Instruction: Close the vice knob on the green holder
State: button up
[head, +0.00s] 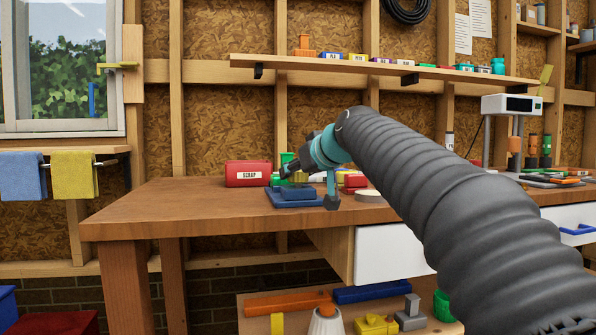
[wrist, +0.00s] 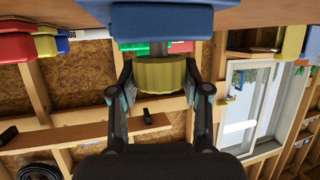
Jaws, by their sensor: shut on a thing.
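A blue vice (head: 290,201) stands on the workbench; its blue body also shows at the top of the wrist view (wrist: 150,18). A yellow ribbed knob (wrist: 160,75) sits on a grey shaft coming out of this blue body. My gripper (wrist: 160,72) has one finger on each side of the yellow knob and is shut on it. In the head view, my gripper (head: 308,184) reaches over the blue vice and mostly hides the knob. Green things (head: 288,158) stand just behind the vice, partly hidden; I cannot tell whether one is a holder.
A red SCRAP bin (head: 248,173) stands left of the vice on the wooden workbench (head: 150,205). A wall shelf (head: 330,63) with small bins hangs above. The bench's left end is clear.

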jog(key=shift+r+h+p, duration=0.1)
jog(key=shift+h+p, duration=0.25)
jog(key=shift+h, duration=0.05)
jog(key=shift+a+m+t+h+p, duration=0.1)
jog(key=shift+m+t+h+p, duration=0.35)
jog(key=shift+m, duration=0.25)
jog(key=shift+m+t+h+p, duration=0.25)
jog(key=shift+m+h+p, duration=0.4)
jog(key=shift+m+h, duration=0.2)
jog(key=shift+f+m+t+h, duration=0.2)
jog(key=shift+m+t+h, duration=0.1)
jog(key=shift+m+h, duration=0.4)
jog(key=shift+m+h+b, duration=0.75)
jog(key=shift+h+b, duration=0.05)
jog(key=shift+h, duration=0.2)
jog(key=shift+m+h, duration=0.3)
jog(key=o, duration=1.2)
jog(key=shift+c, duration=0.2)
